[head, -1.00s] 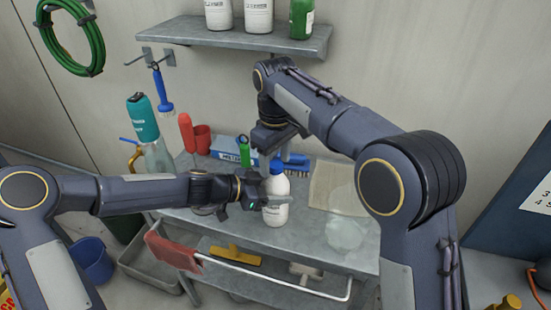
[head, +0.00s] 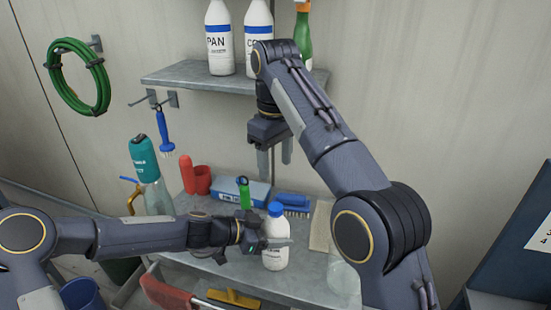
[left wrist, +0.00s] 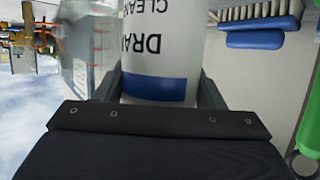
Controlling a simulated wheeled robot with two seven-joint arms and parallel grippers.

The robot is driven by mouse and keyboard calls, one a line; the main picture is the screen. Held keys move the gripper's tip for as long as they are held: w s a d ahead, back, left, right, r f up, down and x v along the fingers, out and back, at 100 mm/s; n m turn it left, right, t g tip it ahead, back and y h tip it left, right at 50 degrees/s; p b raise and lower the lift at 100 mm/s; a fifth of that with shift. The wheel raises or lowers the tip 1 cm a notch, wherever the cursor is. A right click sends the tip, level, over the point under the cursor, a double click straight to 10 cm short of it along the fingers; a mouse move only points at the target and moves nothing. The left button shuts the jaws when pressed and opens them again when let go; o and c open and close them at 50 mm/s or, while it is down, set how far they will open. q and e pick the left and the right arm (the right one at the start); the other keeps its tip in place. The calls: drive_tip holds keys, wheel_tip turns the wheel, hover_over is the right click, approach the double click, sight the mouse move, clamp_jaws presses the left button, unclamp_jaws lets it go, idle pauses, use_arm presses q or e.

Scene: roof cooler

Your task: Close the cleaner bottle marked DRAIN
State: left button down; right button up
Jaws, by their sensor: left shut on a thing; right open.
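The white cleaner bottle (head: 275,258) stands upright on the cart top in the head view, with a blue cap (head: 276,209) on its neck. I cannot tell how tight the cap is. In the left wrist view the bottle (left wrist: 160,50) shows upside-down lettering, DRA... and CLEAN, above a blue band. My left gripper (head: 266,244) is shut on the bottle's body, with fingers on both sides. My right gripper (head: 275,158) is open and empty, with its fingers pointing down, above and apart from the cap.
A blue box (head: 232,190), a green-handled tool (head: 244,192), a blue brush (head: 293,204) and a red cup (head: 202,180) sit behind the bottle. A clear container (head: 343,278) and a beige cloth (head: 321,225) lie right. A wall shelf (head: 200,76) with bottles hangs behind my right gripper.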

idle(0.3)
use_arm(q)
drive_tip(key=shift+c, duration=1.3)
unclamp_jaws()
drive_tip(key=shift+a, duration=0.1)
drive_tip(key=shift+s+a+r, duration=0.1)
drive_tip(key=shift+a, duration=0.2)
drive_tip(key=b+v, duration=0.1)
drive_tip(key=v, duration=0.6)
drive_tip(key=shift+b, duration=0.4)
